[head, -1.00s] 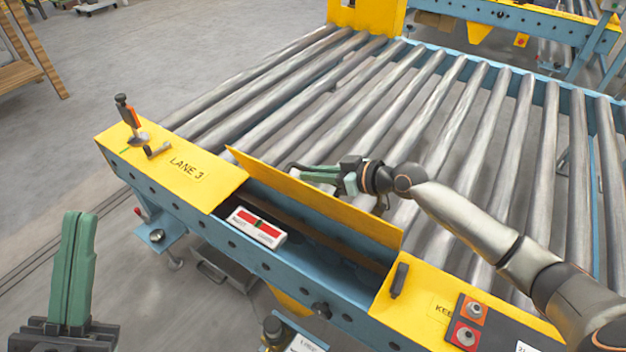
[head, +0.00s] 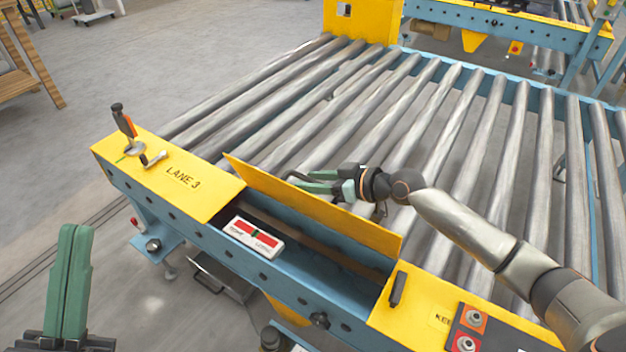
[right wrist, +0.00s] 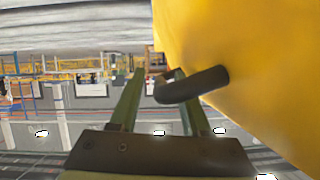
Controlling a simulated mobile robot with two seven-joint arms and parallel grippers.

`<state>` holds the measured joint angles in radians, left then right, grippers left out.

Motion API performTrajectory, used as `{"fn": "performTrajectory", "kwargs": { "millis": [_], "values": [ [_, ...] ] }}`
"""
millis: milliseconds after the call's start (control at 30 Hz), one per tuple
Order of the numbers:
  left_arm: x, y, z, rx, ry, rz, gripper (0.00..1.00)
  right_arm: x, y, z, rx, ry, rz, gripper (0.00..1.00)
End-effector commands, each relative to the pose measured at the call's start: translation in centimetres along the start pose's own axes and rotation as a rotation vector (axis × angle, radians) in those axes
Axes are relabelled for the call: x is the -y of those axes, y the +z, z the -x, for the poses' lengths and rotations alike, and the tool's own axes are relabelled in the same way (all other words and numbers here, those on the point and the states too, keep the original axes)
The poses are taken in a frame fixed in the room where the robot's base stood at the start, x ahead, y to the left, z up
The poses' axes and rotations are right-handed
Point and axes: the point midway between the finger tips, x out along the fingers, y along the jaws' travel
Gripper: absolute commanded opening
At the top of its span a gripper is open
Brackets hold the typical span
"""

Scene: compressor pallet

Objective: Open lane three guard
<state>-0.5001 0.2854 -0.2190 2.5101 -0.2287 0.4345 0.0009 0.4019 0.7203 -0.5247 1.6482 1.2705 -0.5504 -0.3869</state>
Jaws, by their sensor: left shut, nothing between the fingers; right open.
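The lane three guard is a yellow flap (head: 315,208) standing raised on edge along the opening in the blue side rail, beside the yellow plate marked LANE 3 (head: 185,180). My right gripper (head: 305,182) is open behind the flap, over the rollers. In the right wrist view, a dark bar handle (right wrist: 195,85) on the yellow guard (right wrist: 250,60) lies across the open fingers (right wrist: 158,95); whether they touch it is unclear. My left gripper (head: 72,270) is shut and empty at the lower left, away from the rail.
An orange and black lever (head: 124,120) stands on the left plate. A black latch (head: 398,288) and a button box (head: 470,325) are on the right plate. Grey rollers (head: 430,120) fill the deck behind.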

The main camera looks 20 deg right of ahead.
Motion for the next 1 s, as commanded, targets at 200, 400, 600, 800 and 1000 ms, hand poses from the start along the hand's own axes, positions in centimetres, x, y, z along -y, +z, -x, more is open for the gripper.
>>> {"fn": "performTrajectory", "kwargs": {
  "millis": [200,400,600,800,1000],
  "values": [
    [0.1,-0.1,-0.1,0.000,0.001,-0.001,0.00,0.0,0.0,0.7,0.002,0.000,0.000,0.47],
    [0.3,-0.6,-0.7,-0.003,0.004,-0.010,0.00,-0.1,0.1,4.1,0.005,0.002,0.002,0.47],
    [0.4,-1.0,-0.9,-0.006,0.006,-0.023,0.00,0.0,0.2,8.4,0.007,0.001,0.000,0.47],
    [0.6,-1.0,-1.0,-0.008,-0.002,-0.024,0.00,0.0,0.2,11.2,0.004,0.001,-0.001,0.47],
    [0.6,-0.9,-0.9,-0.003,-0.007,-0.022,0.00,0.0,0.0,12.3,0.001,0.000,0.000,0.47]
  ]
}}
